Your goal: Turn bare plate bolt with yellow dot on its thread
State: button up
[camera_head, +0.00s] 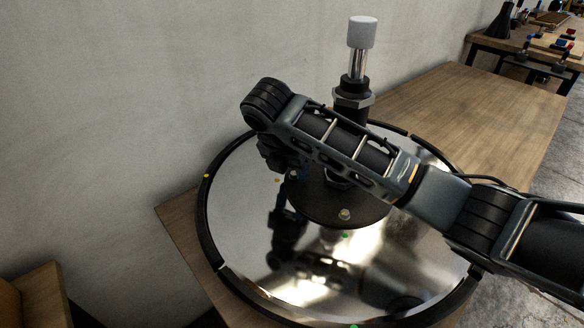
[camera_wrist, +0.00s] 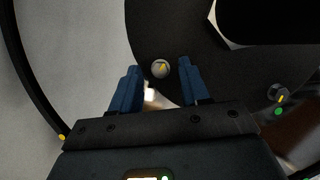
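A bare round bolt end (camera_wrist: 160,68) with a yellow mark on its face stands in the black hub plate (camera_wrist: 225,75), near its edge. My gripper (camera_wrist: 158,70) is open in the wrist view, with one blue finger on each side of this bolt in the picture. I see no contact, and the height gap cannot be told. In the head view my gripper (camera_head: 300,173) is above the left edge of the hub plate (camera_head: 340,208), partly hidden by my arm. A second bolt, with a nut (camera_wrist: 277,92) and a yellow mark, is at the right beside a green dot (camera_wrist: 278,111).
The hub plate lies on a large shiny disc (camera_head: 240,220) with a black rim. A column with a grey cap (camera_head: 361,33) rises behind my arm. A yellow dot (camera_head: 207,175) is on the rim. The wooden table (camera_head: 430,105) is clear at the back right; a wall is at the left.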

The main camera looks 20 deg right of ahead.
grip_shut()
jog(key=shift+r+m+p, duration=0.15)
jog(key=shift+m+p, duration=0.15)
jog(key=shift+p, duration=0.3)
